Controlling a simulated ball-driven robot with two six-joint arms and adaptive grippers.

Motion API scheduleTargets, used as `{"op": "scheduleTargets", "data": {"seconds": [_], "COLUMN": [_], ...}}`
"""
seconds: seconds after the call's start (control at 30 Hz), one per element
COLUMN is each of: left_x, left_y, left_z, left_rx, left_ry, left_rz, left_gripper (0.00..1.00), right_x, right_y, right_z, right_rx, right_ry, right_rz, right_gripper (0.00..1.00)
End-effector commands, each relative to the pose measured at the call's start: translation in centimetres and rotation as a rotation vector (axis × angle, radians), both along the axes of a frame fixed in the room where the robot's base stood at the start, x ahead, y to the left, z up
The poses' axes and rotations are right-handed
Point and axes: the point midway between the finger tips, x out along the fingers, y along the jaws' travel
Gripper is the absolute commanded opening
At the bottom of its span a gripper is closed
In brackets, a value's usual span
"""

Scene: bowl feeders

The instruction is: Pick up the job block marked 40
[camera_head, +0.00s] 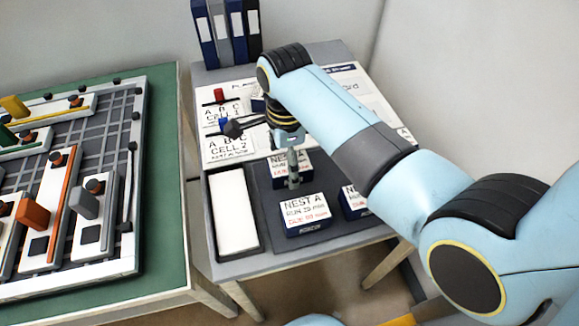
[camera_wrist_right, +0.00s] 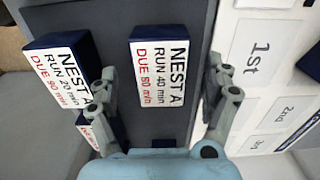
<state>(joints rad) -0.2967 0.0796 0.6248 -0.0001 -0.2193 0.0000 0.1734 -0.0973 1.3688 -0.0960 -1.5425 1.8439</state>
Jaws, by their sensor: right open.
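The job block marked 40 (camera_wrist_right: 158,75) is dark blue with a white label reading NEST A, RUN 40 min, DUE 80 min. In the right wrist view it lies on the dark mat between my spread fingers, which do not touch it visibly. In the head view it appears to be the rear block (camera_head: 291,164), partly covered by my right gripper (camera_head: 292,180). My right gripper is open and empty, also seen in the right wrist view (camera_wrist_right: 162,80). My left gripper is out of view.
A block marked 20 (camera_head: 304,212) stands in front, and a third block (camera_head: 353,202) beside it, its number hidden. A tray (camera_head: 215,230) with a white insert lies left of the mat. CELL cards (camera_head: 228,146) and binders (camera_head: 226,30) are behind. A green table (camera_head: 170,240) stands left.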

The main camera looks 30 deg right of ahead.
Motion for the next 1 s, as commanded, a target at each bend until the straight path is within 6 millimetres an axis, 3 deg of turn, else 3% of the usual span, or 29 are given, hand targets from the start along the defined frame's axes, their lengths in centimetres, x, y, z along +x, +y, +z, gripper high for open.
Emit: {"op": "scheduleTargets", "data": {"seconds": [0.13, 0.4, 0.57, 0.9, 1.0], "left_x": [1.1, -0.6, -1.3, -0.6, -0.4], "left_y": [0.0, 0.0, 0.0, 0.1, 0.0], "left_z": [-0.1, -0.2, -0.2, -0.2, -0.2], "left_rx": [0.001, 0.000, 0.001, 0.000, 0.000], "left_ry": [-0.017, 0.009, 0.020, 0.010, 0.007], "left_rz": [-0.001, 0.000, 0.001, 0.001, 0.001], "left_gripper": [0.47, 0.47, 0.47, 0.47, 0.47], "right_x": [0.0, 0.0, 0.0, 0.0, 0.0], "right_y": [0.0, 0.0, 0.0, 0.0, 0.0], "right_z": [-1.8, -2.1, -2.1, -2.1, -2.0], "right_rx": [0.000, 0.000, 0.000, 0.000, 0.000], "right_ry": [0.000, -0.001, -0.001, -0.001, -0.002], "right_rz": [0.000, 0.000, 0.000, 0.000, 0.000], "right_gripper": [0.83, 0.83, 0.62, 0.17, 0.17]}}
